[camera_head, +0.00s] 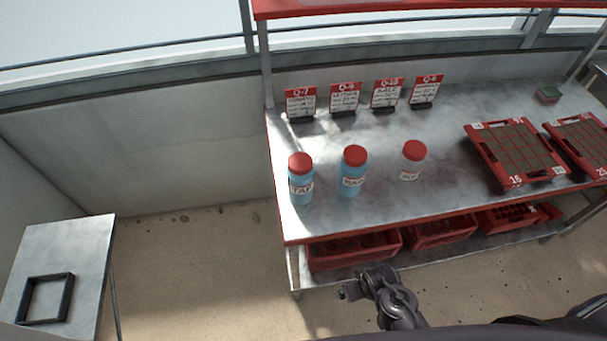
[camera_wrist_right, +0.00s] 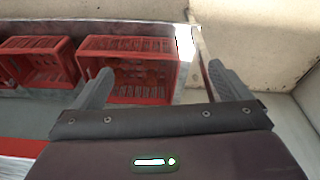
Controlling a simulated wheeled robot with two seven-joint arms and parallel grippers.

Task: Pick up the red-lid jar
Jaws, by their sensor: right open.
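Three jars with red lids stand upright in a row on the metal bench (camera_head: 450,205) in the head view. The left jar (camera_head: 301,185) and the middle jar (camera_head: 351,177) have blue bodies. The right jar (camera_head: 411,165) has a pale body. Each has a white label with dark letters. My right gripper (camera_head: 348,290) is low in front of the bench edge, below and apart from the jars. In the right wrist view its two fingers (camera_wrist_right: 158,72) are spread with nothing between them, and no jar shows there. My left gripper is not in view.
Red crates (camera_head: 355,249) sit on the shelf under the bench. Sign cards (camera_head: 344,97) stand behind the jars. Red seed trays (camera_head: 515,154) lie to the right. A small table (camera_head: 85,245) with a black frame (camera_head: 45,298) stands at left. Bench space between jars and trays is clear.

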